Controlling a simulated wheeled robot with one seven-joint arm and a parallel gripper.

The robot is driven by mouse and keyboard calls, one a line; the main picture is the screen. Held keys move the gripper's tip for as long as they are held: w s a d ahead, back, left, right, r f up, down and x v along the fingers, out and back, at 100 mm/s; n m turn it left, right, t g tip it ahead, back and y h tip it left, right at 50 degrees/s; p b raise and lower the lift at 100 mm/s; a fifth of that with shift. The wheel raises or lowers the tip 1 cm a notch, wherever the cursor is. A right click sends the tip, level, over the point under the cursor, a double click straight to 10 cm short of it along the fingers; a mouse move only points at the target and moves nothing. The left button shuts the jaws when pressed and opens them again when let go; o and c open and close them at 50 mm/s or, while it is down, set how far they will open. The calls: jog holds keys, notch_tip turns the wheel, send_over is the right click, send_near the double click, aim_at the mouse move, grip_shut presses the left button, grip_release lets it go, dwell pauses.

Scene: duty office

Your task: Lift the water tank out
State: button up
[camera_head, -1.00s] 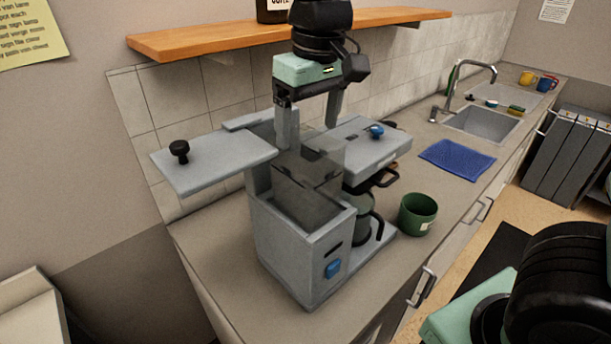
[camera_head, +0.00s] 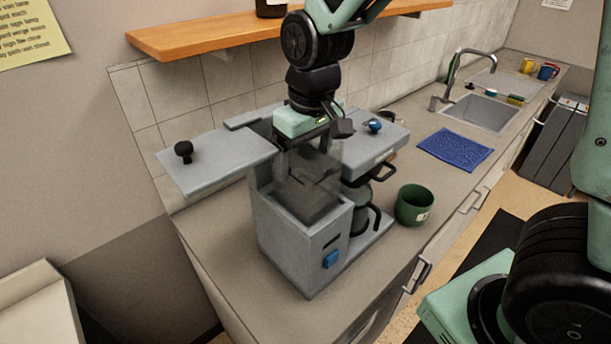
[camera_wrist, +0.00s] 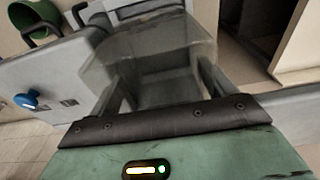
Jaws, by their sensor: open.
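The water tank (camera_head: 312,192) is a translucent grey box. It sits partly inside the open grey housing of the coffee machine (camera_head: 283,232), with its upper part above the housing walls. My gripper (camera_head: 308,163) points down over the tank, fingers apart near its upper sides. In the wrist view the tank (camera_wrist: 150,50) lies between my two open fingers (camera_wrist: 165,82); whether they touch its walls I cannot tell. The flat grey lid (camera_head: 215,163) with a black knob sticks out to the left, away from the tank opening.
A green mug (camera_head: 415,204) stands right of the machine, near a glass jug (camera_head: 362,207) under the brew head. A wooden shelf (camera_head: 200,40) runs along the wall behind my arm. A blue mat (camera_head: 455,150) and a sink (camera_head: 485,113) are further right. The counter's front-left is clear.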

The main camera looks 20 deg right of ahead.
jog(key=shift+f, duration=0.25)
dwell(0.4)
jog(key=c, duration=1)
